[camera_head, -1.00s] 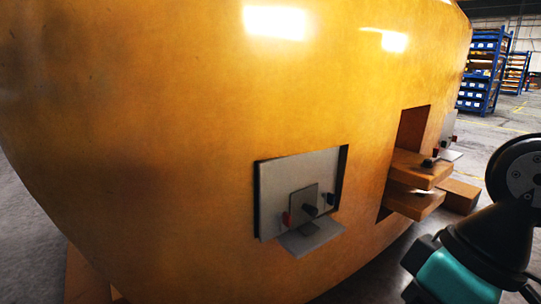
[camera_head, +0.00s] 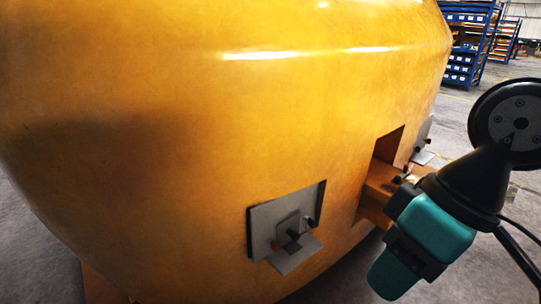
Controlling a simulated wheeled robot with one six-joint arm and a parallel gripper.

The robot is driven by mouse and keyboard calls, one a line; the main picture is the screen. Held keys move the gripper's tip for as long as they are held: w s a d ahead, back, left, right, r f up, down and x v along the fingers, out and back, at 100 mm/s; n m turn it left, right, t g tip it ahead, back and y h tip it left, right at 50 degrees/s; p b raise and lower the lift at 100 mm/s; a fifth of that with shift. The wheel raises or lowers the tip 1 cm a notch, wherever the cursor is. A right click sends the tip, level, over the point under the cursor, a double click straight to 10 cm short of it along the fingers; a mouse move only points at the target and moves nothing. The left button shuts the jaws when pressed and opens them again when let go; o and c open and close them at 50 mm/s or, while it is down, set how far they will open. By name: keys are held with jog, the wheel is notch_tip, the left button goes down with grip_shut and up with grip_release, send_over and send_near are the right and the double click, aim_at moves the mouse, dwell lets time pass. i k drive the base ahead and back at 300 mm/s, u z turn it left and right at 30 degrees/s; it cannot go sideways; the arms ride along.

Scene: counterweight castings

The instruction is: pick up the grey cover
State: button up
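A grey cover (camera_head: 267,229) sits in a rectangular recess in the side of the big orange-yellow casting, low in the middle of the picture. It is a flat plate with a smaller raised plate, a dark knob, red and dark small parts, and a ledge sticking out below. Another grey plate (camera_head: 423,133) shows far right on the casting, mostly cut off by its curve. My arm's black and teal links stand at the right, apart from the near cover. My gripper's fingers do not show.
The glossy curved casting (camera_head: 170,130) fills most of the view. An orange block (camera_head: 381,182) juts from an opening right of the near cover, close to my arm in the picture. Blue racks (camera_head: 464,55) stand far back on open grey floor.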

aim_at(293, 235)
jog(key=u, duration=0.3)
jog(key=k, duration=0.5)
jog(key=u, duration=0.55)
jog(key=i, duration=0.85)
jog(key=z, duration=1)
jog(key=i, duration=0.6)
jog(key=z, duration=0.35)
